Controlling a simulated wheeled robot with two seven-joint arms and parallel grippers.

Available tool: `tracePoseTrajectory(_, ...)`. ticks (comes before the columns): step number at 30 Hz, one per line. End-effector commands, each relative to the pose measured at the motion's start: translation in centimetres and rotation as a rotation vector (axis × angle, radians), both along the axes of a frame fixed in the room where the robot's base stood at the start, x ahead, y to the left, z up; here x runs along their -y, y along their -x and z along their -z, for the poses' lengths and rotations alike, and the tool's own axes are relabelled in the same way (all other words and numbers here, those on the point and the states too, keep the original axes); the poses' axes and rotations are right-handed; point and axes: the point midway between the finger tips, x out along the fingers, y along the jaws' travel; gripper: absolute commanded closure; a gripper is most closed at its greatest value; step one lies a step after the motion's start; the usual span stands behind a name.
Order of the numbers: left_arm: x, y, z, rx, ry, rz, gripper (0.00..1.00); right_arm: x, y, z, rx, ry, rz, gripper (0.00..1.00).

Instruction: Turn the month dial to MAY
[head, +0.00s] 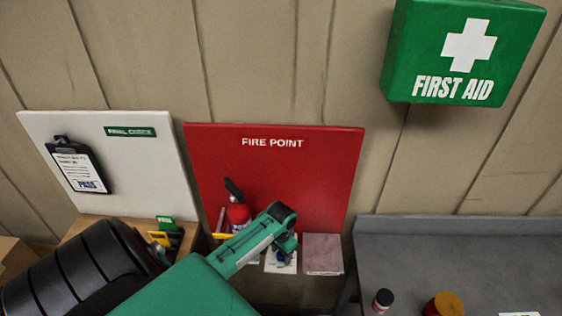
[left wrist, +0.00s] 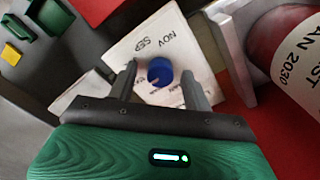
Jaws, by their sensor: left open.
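The month dial is a blue round knob (left wrist: 160,70) on a white card (left wrist: 125,50) printed with month names. NOV and SEP read clearly above the knob in the left wrist view; the lettering below it is partly hidden by my fingers. A small pale mark shows near the knob's lower edge, but I cannot tell which month it points to. My left gripper (left wrist: 159,75) is open, with one finger on each side of the knob; contact is not clear. In the head view my left gripper (head: 287,245) is in front of the card (head: 272,267), covering part of it.
A red fire extinguisher (head: 238,212) stands left of the dial against the red FIRE POINT board (head: 300,180); it is close on the right in the left wrist view (left wrist: 290,60). A pinkish block (head: 323,254) is right of the card. A grey bench (head: 450,255) lies farther right.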

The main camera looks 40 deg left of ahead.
Motion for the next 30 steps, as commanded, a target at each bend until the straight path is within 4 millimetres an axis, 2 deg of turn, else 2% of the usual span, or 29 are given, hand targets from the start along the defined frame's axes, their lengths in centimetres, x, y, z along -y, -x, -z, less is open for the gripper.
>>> tracePoseTrajectory(5, -0.1, -0.1, -1.8, 0.004, -0.003, 0.001, 0.5, 0.0, 0.0, 0.8, 0.0, 0.0, 0.0, 1.0)
tracePoseTrajectory(18, -0.1, -0.1, -11.0, 0.005, -0.003, 0.002, 0.5, 0.2, 0.0, 3.5, 0.0, 0.002, -0.001, 1.0)
tracePoseTrajectory(24, 0.0, -0.1, -13.2, 0.002, 0.0, 0.001, 0.5, 0.3, 0.0, 3.8, 0.001, 0.003, -0.002, 1.0)
tracePoseTrajectory(30, 0.0, 0.0, -13.6, 0.0, -0.001, 0.0, 0.5, 0.3, 0.0, 3.8, 0.001, 0.003, -0.002, 1.0)
